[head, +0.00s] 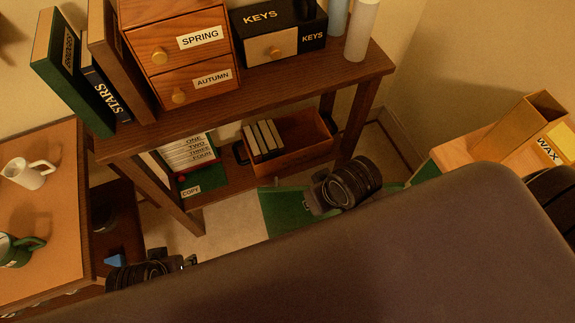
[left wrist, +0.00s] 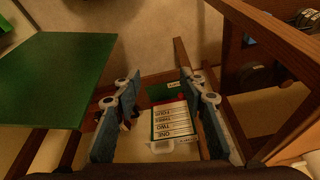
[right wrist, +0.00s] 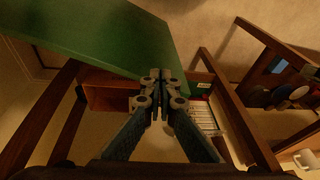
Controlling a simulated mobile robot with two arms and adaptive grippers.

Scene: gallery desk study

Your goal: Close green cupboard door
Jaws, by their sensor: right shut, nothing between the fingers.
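The green door panel (head: 281,213) shows in the head view below the shelf, partly hidden by my dark body and right wrist. It fills much of the upper right wrist view (right wrist: 100,35) and the left side of the left wrist view (left wrist: 50,80). My right gripper (right wrist: 160,74) is shut and empty, its tips at the panel's lower edge in that view; I cannot tell whether they touch. In the head view it (head: 314,196) overlaps the panel. My left gripper (left wrist: 160,83) is open and empty, right of the panel. In the head view (head: 188,262) it is low, left of the panel.
The brown shelf (head: 350,75) holds drawers, a keys box (head: 313,40) and books above, with a file tray (head: 300,150) below. A light wooden top with a wax box (head: 555,145) stands right. A table with mugs (head: 28,172) stands left.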

